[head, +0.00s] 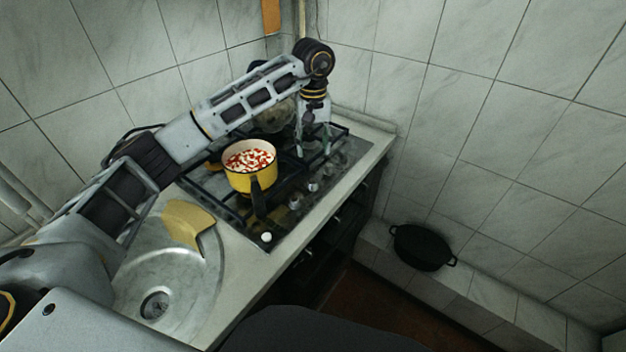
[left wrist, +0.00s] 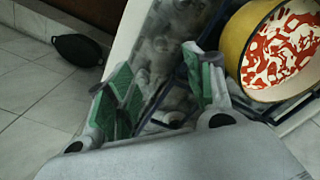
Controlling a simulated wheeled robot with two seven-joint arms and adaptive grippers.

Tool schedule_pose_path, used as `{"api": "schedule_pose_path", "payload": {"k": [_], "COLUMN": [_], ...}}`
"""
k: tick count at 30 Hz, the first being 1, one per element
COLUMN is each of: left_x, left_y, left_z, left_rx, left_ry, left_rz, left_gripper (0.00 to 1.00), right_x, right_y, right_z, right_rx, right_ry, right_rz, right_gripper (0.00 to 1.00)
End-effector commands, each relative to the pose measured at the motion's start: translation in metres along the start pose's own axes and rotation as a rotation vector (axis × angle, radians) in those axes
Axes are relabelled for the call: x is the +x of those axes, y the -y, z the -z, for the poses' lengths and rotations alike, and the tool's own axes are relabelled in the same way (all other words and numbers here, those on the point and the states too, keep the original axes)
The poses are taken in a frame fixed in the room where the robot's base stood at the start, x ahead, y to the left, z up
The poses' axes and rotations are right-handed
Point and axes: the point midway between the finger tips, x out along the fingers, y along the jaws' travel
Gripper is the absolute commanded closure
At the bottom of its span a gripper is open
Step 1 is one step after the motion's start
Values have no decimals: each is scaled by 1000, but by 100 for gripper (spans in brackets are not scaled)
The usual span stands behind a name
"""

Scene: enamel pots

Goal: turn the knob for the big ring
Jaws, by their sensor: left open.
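The cooktop (head: 228,208) is dark with black grates, and several small pale knobs (head: 295,202) run along its front edge. Another knob (head: 313,187) is nearer the gripper, and a white one (head: 266,237) is at the near corner. My left gripper (head: 313,150) is open, pointing down over the far end of the cooktop, beyond the pot. In the left wrist view its green-padded fingers (left wrist: 160,82) are apart, with blurred knobs (left wrist: 158,48) beyond and between them. I cannot tell which knob serves the big ring, or whether a finger touches one.
A glass-like pot is partly hidden behind my arm. A black pan (head: 422,247) lies on the ledge right.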

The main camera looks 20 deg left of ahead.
Motion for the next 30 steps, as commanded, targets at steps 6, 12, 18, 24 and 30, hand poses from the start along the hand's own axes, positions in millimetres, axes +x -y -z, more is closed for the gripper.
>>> {"api": "schedule_pose_path", "payload": {"k": [6, 12, 18, 24, 30], "left_x": [8, 27, 52, 78, 104], "left_y": [0, 0, 0, 0, 0], "left_z": [0, 0, 0, -1, -1], "left_rx": [0, 0, -1, -1, 0], "left_ry": [1, 3, 3, 3, 3], "left_rz": [1, 1, 1, 1, 1], "left_gripper": [47, 47, 47, 47, 47], "right_x": [0, -1, -3, -4, -6], "right_y": [4, 11, 16, 15, 12], "right_z": [2, 5, 7, 8, 7], "right_rx": [2, 6, 7, 7, 5], "right_ry": [-2, -6, -7, -8, -7], "right_rz": [5, 12, 17, 16, 13], "right_gripper": [60, 60, 60, 60, 60]}}
